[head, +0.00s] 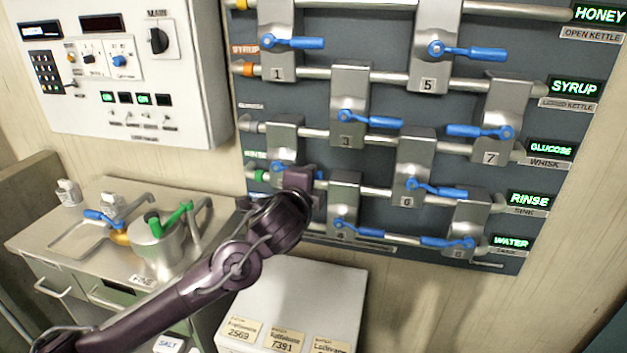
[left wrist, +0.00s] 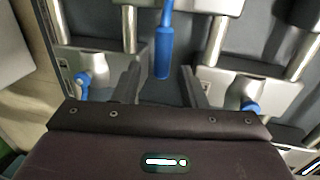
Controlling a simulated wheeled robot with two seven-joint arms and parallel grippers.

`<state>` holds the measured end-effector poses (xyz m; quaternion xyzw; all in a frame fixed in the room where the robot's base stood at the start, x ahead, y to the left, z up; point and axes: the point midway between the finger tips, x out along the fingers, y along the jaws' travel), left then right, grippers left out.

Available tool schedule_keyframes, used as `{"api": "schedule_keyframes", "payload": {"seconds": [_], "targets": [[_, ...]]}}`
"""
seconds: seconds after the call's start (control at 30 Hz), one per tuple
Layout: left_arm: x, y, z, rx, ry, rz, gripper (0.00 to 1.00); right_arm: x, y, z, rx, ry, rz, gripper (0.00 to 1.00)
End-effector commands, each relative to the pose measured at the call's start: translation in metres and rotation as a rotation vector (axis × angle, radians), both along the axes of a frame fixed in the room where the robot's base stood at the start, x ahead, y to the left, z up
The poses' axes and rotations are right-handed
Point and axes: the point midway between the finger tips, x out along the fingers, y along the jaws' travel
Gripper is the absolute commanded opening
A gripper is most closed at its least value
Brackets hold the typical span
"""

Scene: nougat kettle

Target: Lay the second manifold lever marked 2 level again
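The second lever's metal block (head: 285,132) is at the lower left of the pipe panel, and its blue lever (head: 278,167) is partly hidden behind my left gripper (head: 312,182). The mark 2 is hidden. In the left wrist view a blue handle (left wrist: 163,50) runs down from the top edge, roughly parallel to the nearby pipes, its end between my open left fingers (left wrist: 158,82). A gap shows on each side of it. I cannot tell how deep it sits between the fingers. My right gripper is out of view.
Other blue levers are close by: lever 3 (head: 368,120) above right, lever 6 (head: 437,189) to the right and one (head: 343,227) below. A white box (head: 300,285) stands under the panel. A sink counter (head: 60,222) with a kettle (head: 160,245) is at left.

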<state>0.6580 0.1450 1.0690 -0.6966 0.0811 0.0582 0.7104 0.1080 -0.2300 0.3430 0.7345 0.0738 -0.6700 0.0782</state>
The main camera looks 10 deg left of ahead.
Motion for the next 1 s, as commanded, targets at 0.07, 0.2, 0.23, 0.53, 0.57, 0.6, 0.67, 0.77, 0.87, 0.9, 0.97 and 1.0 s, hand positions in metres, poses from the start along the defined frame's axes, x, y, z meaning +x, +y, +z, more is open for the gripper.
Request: {"api": "schedule_keyframes", "payload": {"seconds": [0.07, 0.2, 0.23, 0.53, 0.57, 0.6, 0.67, 0.77, 0.87, 0.9, 0.97, 1.0], "targets": [[-0.013, 0.001, 0.0, 0.001, 0.0, -0.001, 0.38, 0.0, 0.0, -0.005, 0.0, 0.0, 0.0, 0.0], [-0.027, 0.001, 0.004, 0.001, 0.001, 0.0, 0.38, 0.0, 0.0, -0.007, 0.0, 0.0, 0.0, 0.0], [-0.029, 0.001, 0.004, 0.001, 0.001, 0.0, 0.38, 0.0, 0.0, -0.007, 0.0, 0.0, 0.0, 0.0], [-0.032, 0.001, 0.006, 0.0, 0.001, 0.0, 0.38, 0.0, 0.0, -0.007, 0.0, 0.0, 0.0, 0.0], [-0.032, 0.001, 0.006, 0.0, 0.001, 0.0, 0.38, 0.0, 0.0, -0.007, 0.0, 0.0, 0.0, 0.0], [-0.032, 0.001, 0.005, -0.002, 0.003, 0.0, 0.38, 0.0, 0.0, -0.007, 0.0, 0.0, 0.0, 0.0], [-0.035, -0.001, 0.0, -0.02, 0.018, 0.001, 0.38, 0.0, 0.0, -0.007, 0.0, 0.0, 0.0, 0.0], [-0.048, -0.008, -0.022, -0.1, 0.08, 0.011, 0.38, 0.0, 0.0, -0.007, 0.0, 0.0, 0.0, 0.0], [-0.073, -0.016, -0.059, -0.251, 0.197, 0.048, 0.38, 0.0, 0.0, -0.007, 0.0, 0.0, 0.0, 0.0], [-0.087, -0.018, -0.075, -0.324, 0.253, 0.075, 0.38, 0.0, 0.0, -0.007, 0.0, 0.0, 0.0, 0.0], [-0.108, -0.018, -0.1, -0.436, 0.34, 0.128, 0.38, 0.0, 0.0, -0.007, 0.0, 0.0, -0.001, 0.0], [-0.123, -0.017, -0.115, -0.509, 0.397, 0.17, 0.38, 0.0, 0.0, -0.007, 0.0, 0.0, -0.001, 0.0]]}}
